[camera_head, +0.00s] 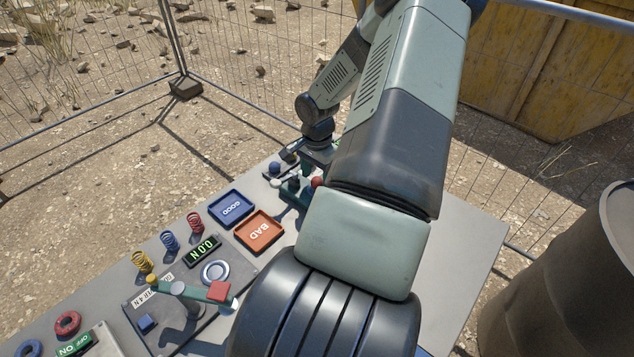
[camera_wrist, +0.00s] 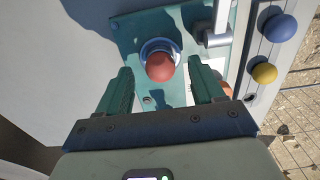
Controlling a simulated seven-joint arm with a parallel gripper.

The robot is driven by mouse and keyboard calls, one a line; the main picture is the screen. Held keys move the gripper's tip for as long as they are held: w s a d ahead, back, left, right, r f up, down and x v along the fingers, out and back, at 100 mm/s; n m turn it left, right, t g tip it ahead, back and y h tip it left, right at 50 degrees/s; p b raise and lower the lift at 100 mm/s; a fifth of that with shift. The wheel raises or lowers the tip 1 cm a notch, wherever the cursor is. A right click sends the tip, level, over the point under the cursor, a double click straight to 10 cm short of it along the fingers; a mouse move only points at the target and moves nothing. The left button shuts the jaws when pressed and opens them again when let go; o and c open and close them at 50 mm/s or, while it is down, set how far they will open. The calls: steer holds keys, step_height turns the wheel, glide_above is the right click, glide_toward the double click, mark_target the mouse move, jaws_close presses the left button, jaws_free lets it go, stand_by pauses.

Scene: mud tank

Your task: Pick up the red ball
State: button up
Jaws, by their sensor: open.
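The red ball (camera_wrist: 160,67) sits in a round blue cup (camera_wrist: 150,48) on a teal plate (camera_wrist: 126,28) in the wrist view. My gripper (camera_wrist: 161,70) is open, its two teal fingers on either side of the ball in the picture, with gaps to both. Whether the fingertips are down at the ball's height I cannot tell. In the head view the red ball (camera_head: 317,182) shows at the edge of my arm, which hides part of the fixture.
A blue ball (camera_wrist: 280,27) and a yellow ball (camera_wrist: 264,73) sit on a grey rail right of the plate. In the head view, a blue GOOD tray (camera_head: 247,204) and an orange BAD tray (camera_head: 278,234) lie on the table, with several coloured springs (camera_head: 169,241) left of them.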

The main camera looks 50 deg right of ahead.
steer(key=shift+f, duration=0.6)
steer(key=c, duration=1.2)
